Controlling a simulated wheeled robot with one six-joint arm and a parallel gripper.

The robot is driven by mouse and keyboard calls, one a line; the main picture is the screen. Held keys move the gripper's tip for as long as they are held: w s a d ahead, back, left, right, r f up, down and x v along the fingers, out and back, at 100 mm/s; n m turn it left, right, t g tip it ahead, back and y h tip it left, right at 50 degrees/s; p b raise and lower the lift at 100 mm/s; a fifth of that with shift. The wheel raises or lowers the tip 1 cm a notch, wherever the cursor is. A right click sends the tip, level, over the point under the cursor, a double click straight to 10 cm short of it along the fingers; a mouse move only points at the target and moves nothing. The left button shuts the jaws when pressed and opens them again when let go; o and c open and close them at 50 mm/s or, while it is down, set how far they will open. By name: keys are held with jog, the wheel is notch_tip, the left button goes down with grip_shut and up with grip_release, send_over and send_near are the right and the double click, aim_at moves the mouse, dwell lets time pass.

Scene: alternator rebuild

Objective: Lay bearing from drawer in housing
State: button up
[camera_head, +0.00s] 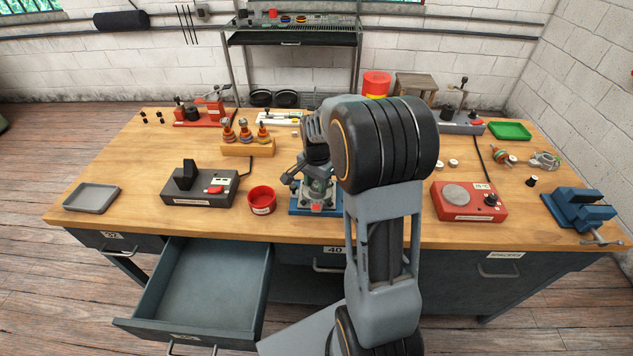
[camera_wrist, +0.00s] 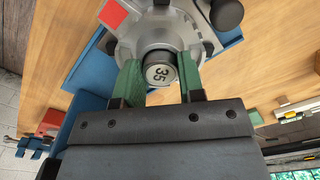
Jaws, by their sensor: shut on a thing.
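In the wrist view, the green fingers of my gripper (camera_wrist: 158,85) are shut on the bearing (camera_wrist: 159,74), a small dark cylinder with a pale face marked 35. It is in front of the middle of the silver housing (camera_wrist: 150,32). I cannot tell whether it touches the housing or sits inside it. The housing also shows in the head view (camera_head: 318,190), on a blue stand (camera_head: 308,210), partly hidden by my arm. The bearing is not discernible there. The open drawer (camera_head: 205,285) at the front left looks empty.
A red bowl (camera_head: 262,200) and a grey device with a black post (camera_head: 200,186) stand left of the housing. A wooden rack (camera_head: 248,150) is behind. A red box with a round plate (camera_head: 468,200) and a blue vise (camera_head: 580,210) are right. The drawer juts out from the bench.

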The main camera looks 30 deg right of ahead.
jog(key=shift+f, duration=0.15)
dwell(0.6)
jog(key=o, duration=1)
jog(key=shift+r+p, duration=3)
jog(key=shift+r, duration=1.1)
